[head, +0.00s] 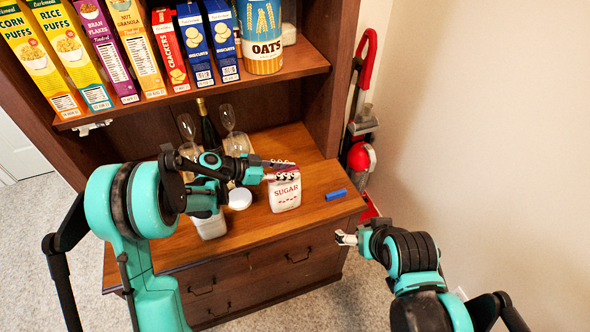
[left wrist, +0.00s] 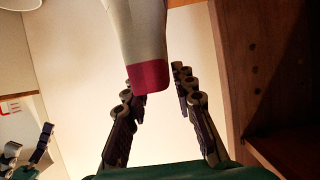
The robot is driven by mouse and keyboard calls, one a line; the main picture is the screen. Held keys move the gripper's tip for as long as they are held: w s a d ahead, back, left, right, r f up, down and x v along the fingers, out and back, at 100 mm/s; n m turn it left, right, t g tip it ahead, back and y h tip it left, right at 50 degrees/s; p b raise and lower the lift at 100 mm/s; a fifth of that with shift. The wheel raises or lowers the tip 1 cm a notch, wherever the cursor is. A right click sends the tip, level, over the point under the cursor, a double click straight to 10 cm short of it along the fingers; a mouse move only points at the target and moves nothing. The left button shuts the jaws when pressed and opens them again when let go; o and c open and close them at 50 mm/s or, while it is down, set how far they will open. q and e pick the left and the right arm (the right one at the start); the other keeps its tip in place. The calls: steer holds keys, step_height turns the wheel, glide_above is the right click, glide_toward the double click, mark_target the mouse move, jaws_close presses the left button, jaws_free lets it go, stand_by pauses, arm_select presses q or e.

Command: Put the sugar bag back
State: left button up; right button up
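The sugar bag (head: 285,192), white with a red "SUGAR" label, stands upright on the right part of the wooden counter (head: 318,180). My left gripper (head: 284,170) is at the bag's top, reaching in from the left. In the left wrist view the bag's white body and red end (left wrist: 150,77) show between my left fingertips (left wrist: 153,82). The fingers are spread on either side, with a narrow gap at the right one; contact on the left is unclear. My right gripper (head: 345,238) is empty in front of the counter; its fingers look apart in the left wrist view (left wrist: 28,150).
A blue object (head: 336,194) lies right of the bag. A white round lid (head: 240,199) and a white container (head: 210,226) are to its left. Glasses (head: 228,118) and a dark bottle (head: 209,130) stand behind. The upper shelf (head: 290,68) holds cereal boxes and an oats canister (head: 262,40).

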arm_select(q)
steer(key=p+v, duration=0.2)
steer(key=v, duration=0.7)
steer(key=s+a+r+n+t+y, duration=0.1)
steer(key=s+a+r+n+y, duration=0.1)
steer(key=s, duration=0.6)
steer(key=s+a+r+n+t+y, duration=0.1)
steer(key=s+a+n+y, duration=0.4)
steer(key=s+n+y, duration=0.1)
steer(key=s+a+r+n+t+y, duration=0.1)
steer(key=s+a+r+n+y, duration=0.1)
steer(key=s+n, duration=0.4)
steer(key=s+a+y, duration=0.1)
steer(key=s+y, duration=0.1)
steer(key=s, duration=0.2)
steer(key=shift+a+r+y, duration=0.3)
steer(key=shift+a, duration=0.05)
